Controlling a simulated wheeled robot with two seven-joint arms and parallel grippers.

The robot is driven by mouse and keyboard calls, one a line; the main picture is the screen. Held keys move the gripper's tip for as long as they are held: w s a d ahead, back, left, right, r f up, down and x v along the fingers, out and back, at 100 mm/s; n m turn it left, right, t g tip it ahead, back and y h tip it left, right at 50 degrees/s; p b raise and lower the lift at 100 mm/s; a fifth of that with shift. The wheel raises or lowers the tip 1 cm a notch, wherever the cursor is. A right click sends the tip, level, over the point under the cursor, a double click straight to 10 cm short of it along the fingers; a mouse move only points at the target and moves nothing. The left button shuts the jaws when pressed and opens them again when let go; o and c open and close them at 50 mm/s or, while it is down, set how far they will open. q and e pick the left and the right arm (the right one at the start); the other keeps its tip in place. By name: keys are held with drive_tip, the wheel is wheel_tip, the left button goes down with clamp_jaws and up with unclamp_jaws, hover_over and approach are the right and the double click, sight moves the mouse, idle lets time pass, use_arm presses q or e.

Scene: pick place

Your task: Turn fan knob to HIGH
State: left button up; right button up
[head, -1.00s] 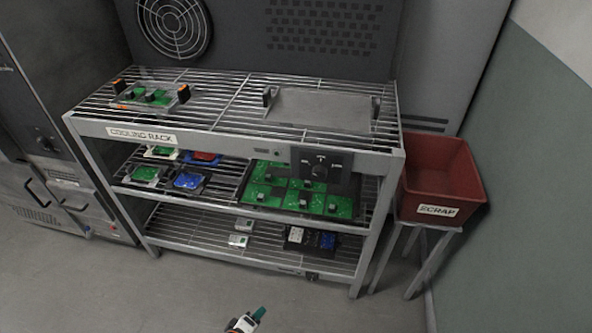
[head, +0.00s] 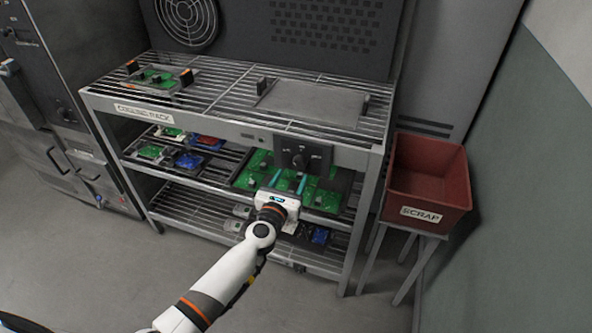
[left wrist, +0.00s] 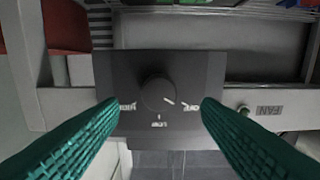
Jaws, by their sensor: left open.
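The fan knob (head: 298,160) is a dark round dial on a black panel (head: 320,152) at the rack's front edge. In the left wrist view, the knob (left wrist: 158,92) has a white pointer mark toward the lower right. The mark lies between the bottom and right labels, whose upside-down words are too small to read surely. My left gripper (head: 288,181) is open just in front of the panel. Its green fingers (left wrist: 160,108) lie either side of the knob, apart from it. My right gripper is out of view.
The cooling rack (head: 145,112) holds a board in a fixture (head: 160,80) and a grey tray (head: 310,103) on top. Green boards (head: 250,178) lie on the shelf below the panel. A red scrap bin (head: 428,185) stands at the right.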

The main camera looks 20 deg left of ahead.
sight(298, 166)
use_arm(q)
drive_tip(key=w, duration=0.5)
drive_tip(key=shift+d+b, duration=0.15)
drive_tip(key=shift+b, duration=0.25)
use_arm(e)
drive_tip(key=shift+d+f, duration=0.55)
use_arm(q)
drive_tip(key=c, duration=1)
